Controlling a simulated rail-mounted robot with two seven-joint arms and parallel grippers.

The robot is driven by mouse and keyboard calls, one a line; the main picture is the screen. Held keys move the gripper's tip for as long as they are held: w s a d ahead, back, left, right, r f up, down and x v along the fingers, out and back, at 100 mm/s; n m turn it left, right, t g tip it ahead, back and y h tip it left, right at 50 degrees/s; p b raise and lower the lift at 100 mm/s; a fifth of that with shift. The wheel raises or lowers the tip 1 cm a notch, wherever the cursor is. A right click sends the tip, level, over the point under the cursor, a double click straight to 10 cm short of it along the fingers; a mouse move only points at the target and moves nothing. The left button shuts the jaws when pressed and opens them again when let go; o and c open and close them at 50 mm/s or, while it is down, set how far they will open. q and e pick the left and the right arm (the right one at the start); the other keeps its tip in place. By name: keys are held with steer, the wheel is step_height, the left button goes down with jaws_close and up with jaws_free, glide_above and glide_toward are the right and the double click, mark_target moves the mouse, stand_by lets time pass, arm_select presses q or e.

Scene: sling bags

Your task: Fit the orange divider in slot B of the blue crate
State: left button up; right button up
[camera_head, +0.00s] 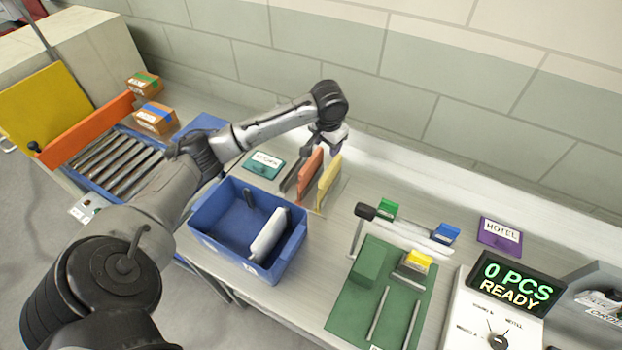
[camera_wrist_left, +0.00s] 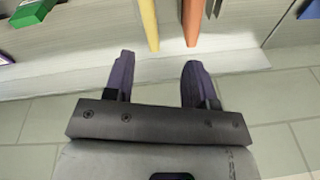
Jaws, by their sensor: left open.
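The orange divider (camera_head: 310,172) stands upright on the table behind the blue crate, between a dark divider (camera_head: 292,172) and a yellow divider (camera_head: 328,182). My left gripper (camera_head: 324,148) is open and empty just above and behind these dividers. In the left wrist view the gripper (camera_wrist_left: 158,80) has its fingers apart; the orange divider (camera_wrist_left: 191,20) and yellow divider (camera_wrist_left: 148,22) are ahead of the fingertips, apart from them. The blue crate (camera_head: 284,268) holds a whitish panel (camera_head: 268,236) at a slant. I cannot read any slot letter. My right gripper is not seen.
A green label card (camera_head: 263,165) lies behind the crate. To the right are a green fixture board (camera_head: 345,305), small coloured boxes, a purple card (camera_head: 499,235) and a display unit (camera_head: 515,285). A roller conveyor (camera_head: 120,165) is at left. The wall is close behind the gripper.

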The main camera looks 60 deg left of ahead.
arm_select(q)
steer(key=s+a+r+n+g+h+b, duration=0.1)
steer(key=s+a+n, duration=0.15)
steer(key=a, duration=0.35)
glide_above(311, 159)
steer(key=shift+n+h, duration=0.3)
steer(key=shift+n, duration=0.15)
steer(key=f, duration=0.3)
steer(key=f+b, duration=0.1)
steer(key=f, duration=0.3)
steer(key=shift+s+a, duration=0.1)
steer(key=shift+s, duration=0.1)
steer(key=shift+w+f, duration=0.1)
steer(key=shift+f, duration=3.05)
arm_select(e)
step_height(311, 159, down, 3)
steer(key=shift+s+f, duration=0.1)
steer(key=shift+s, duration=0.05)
arm_select(q)
jaws_close()
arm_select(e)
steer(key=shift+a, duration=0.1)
